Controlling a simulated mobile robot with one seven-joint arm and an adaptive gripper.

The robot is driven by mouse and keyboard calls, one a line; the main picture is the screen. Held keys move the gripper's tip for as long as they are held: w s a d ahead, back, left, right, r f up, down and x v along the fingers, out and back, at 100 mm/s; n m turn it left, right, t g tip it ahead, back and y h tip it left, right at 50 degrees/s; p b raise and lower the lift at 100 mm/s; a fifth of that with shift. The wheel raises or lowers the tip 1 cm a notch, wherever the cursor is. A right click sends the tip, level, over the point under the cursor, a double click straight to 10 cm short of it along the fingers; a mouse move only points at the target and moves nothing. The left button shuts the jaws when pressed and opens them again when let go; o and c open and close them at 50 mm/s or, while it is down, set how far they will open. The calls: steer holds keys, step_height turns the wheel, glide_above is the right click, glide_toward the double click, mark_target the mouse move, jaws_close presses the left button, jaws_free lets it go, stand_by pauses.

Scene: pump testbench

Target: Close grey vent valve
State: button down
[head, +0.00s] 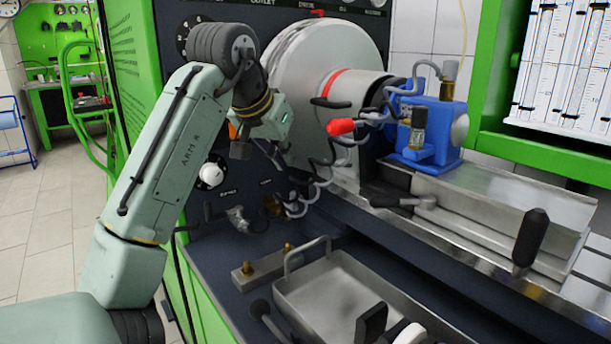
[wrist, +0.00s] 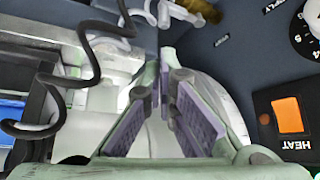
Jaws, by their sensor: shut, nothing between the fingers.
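A small grey valve-like fitting (head: 238,218) sits low on the dark front panel, below a white knob. It may be the grey vent valve, but I cannot read its label or tell its handle position. My gripper (head: 262,155) is above it and a little to the right, in front of the panel and the big grey drum, apart from the fitting. In the wrist view the fingers (wrist: 166,58) meet near their tips, shut and empty. A pale grey fitting (wrist: 105,27) shows beyond them at the top; I cannot tell if it is the valve.
Dark coiled hoses (head: 318,170) hang right of my gripper. A brass fitting (head: 272,206) is beside the grey one. A metal tray (head: 345,290) stands below. A blue pump unit (head: 430,130) is to the right. The wrist view shows an orange HEAT switch (wrist: 287,115).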

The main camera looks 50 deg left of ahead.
steer(key=p+x, duration=0.1)
steer(key=x, duration=0.9)
steer(key=shift+w+r, duration=0.1)
steer(key=shift+d+m+p, duration=0.1)
steer(key=shift+m+p, duration=0.2)
steer(key=shift+p, duration=0.4)
